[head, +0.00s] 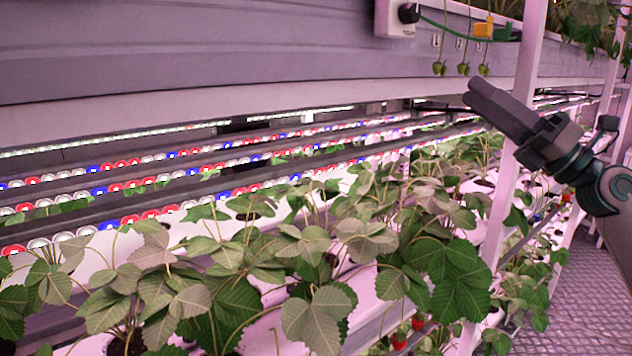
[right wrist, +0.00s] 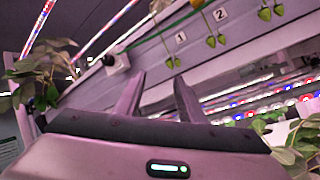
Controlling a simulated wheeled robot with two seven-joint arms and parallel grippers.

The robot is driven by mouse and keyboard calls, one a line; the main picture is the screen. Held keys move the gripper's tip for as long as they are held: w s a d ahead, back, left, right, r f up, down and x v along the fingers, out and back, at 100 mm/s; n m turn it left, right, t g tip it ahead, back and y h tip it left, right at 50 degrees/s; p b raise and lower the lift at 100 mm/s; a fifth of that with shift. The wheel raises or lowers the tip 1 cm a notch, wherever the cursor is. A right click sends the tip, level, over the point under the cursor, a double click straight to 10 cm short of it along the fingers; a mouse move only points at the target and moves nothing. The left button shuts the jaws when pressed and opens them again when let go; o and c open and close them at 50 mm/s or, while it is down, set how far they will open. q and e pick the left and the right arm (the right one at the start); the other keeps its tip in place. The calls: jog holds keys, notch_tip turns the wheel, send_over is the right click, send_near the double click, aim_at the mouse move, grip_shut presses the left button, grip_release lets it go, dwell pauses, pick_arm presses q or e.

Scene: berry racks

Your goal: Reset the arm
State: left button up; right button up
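My right gripper (head: 474,92) is raised at the upper right of the head view, in front of a pink-white rack post, pointing up and left. In the right wrist view its two fingers (right wrist: 159,85) stand apart with an empty gap between them. No berry or other object is held. My left arm and left gripper do not show in either view.
Leafy strawberry plants (head: 310,240) fill the rack below, with a few red berries (head: 399,341) low down. Green berries (head: 463,69) hang under number tags beyond the gripper. A rack post (head: 506,190) stands close by. The aisle floor (head: 570,310) at right is clear.

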jog(key=s+d+f+m+t+h, duration=0.2)
jog(key=f+m+h, duration=0.9)
jog(key=f+m, duration=0.85)
jog(key=s+d+f+m+t+h, duration=0.2)
jog(key=f+m+h, duration=1.05)
jog(key=f, duration=1.25)
jog(key=s+a+f+m+g+y, duration=0.15)
jog(key=s+f+g, duration=0.25)
jog(key=s+f, duration=0.55)
jog(key=s+a+f+m+g+y, duration=0.1)
jog(key=s+a+f+m+g, duration=0.2)
jog(key=s+f, duration=0.6)
jog(key=s+a+f+m+g+y, duration=0.1)
jog(key=s+a+f+g, duration=0.3)
jog(key=s, duration=0.5)
jog(key=s+a+f+m+g+y, duration=0.1)
jog(key=s+f+g, duration=0.35)
jog(key=s, duration=0.45)
notch_tip(320, 180, down, 26)
jog(key=w+a+t, duration=0.1)
jog(key=w+a, duration=0.1)
jog(key=s+f, duration=0.5)
jog(key=f, duration=0.3)
jog(key=s+f, duration=0.6)
jog(key=f, duration=0.3)
jog(key=shift+d+f+n, duration=0.15)
jog(key=shift+d+n, duration=0.3)
